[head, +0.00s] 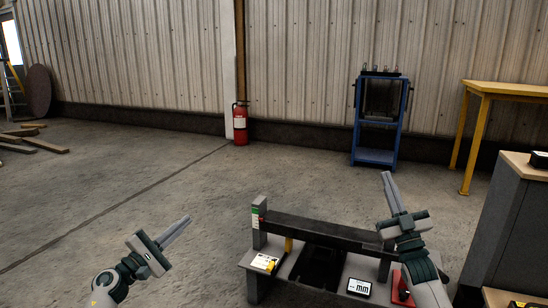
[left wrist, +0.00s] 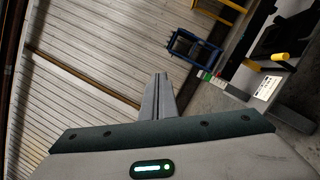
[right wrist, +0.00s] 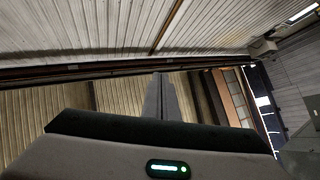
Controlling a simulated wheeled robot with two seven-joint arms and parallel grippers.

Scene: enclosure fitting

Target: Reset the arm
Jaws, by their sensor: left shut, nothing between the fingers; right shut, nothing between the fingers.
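My left gripper (head: 178,229) is shut and empty, held in the air over bare floor left of the low bench. Its closed fingers (left wrist: 157,97) also show in the left wrist view. My right gripper (head: 388,187) is shut and empty, raised above the right part of the bench and pointing up. Its closed fingers (right wrist: 160,99) show in the right wrist view against the wall. The right arm hides part of the bench's right end.
The low grey bench (head: 283,272) with a dark crossbar (head: 320,229) stands in front. A grey cabinet (head: 509,225) stands at right. A blue stand (head: 376,157), yellow table (head: 505,89) and fire extinguisher (head: 240,122) are farther back.

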